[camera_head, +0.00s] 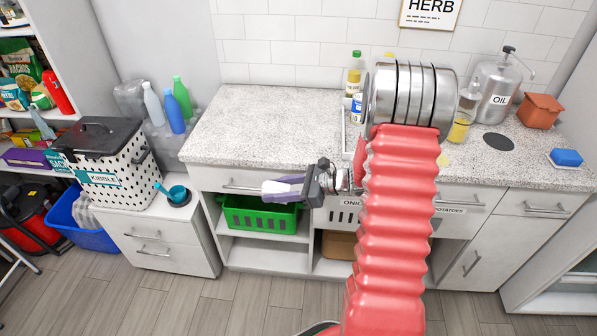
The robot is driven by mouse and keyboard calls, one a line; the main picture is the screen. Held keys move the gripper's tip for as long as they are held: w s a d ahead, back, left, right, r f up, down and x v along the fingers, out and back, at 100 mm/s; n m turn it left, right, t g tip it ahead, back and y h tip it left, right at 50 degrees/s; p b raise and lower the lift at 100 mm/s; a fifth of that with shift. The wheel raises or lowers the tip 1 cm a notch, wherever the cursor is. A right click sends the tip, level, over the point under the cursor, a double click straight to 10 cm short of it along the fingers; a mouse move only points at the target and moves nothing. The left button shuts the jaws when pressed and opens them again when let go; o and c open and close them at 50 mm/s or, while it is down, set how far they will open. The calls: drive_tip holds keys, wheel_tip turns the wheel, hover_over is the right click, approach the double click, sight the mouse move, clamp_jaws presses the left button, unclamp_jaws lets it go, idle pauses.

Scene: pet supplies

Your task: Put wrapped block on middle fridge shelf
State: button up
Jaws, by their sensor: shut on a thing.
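My gripper (278,189), with pale purple fingers, points left in front of the counter. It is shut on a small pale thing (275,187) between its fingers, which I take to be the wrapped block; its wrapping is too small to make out. The gripper hangs in front of the drawers, above the green basket. A white unit with pale shelf edges (570,284) is cut off at the lower right; it may be the fridge, but I cannot tell. No middle fridge shelf is clearly in view. My red arm hides part of the counter.
The speckled counter (250,125) is clear at its left. Bottles, an oil canister (500,99), an orange pot (540,110) and a blue sponge (566,158) stand at its right. A green basket (258,216) sits below, a kibble bin (112,170) at left. The floor is free in front.

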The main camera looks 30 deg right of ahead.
drive_tip(key=s+a+f+n+g+y, duration=0.1)
drive_tip(key=a+f, duration=0.9)
drive_tip(key=a, duration=0.2)
drive_tip(key=shift+a, duration=0.3)
drive_tip(key=shift+s+f, duration=0.1)
